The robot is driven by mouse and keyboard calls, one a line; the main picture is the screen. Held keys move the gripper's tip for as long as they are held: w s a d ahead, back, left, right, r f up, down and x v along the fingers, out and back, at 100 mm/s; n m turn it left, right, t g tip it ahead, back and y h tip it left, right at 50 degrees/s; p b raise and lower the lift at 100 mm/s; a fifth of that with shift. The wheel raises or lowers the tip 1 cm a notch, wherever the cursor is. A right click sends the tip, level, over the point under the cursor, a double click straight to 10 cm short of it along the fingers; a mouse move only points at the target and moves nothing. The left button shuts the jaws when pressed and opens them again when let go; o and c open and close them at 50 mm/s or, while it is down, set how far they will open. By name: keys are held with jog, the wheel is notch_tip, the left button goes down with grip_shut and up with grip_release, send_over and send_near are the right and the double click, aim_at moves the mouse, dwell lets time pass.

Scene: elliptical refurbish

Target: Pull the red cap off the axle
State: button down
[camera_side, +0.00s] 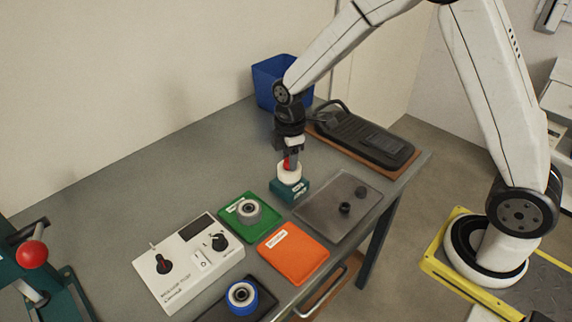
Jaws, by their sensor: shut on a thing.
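The red cap (287,164) shows as a small red patch at the top of a white round part on a dark green block (289,189). My gripper (290,160) points down over this block and is shut on the red cap. The jaws hide most of the cap. The axle is not visible under the cap and the white part (289,175). I cannot tell whether the cap is still seated or slightly raised.
A green mat (230,211) with a grey wheel, an orange mat (293,255) and a grey tray (320,222) with small black parts lie in front. A white tester box (190,268) stands left. A blue bin (266,80) and a black device (365,138) stand behind.

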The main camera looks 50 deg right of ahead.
jog(key=shift+r, duration=0.25)
jog(key=shift+r, duration=2.25)
jog(key=shift+s, duration=0.1)
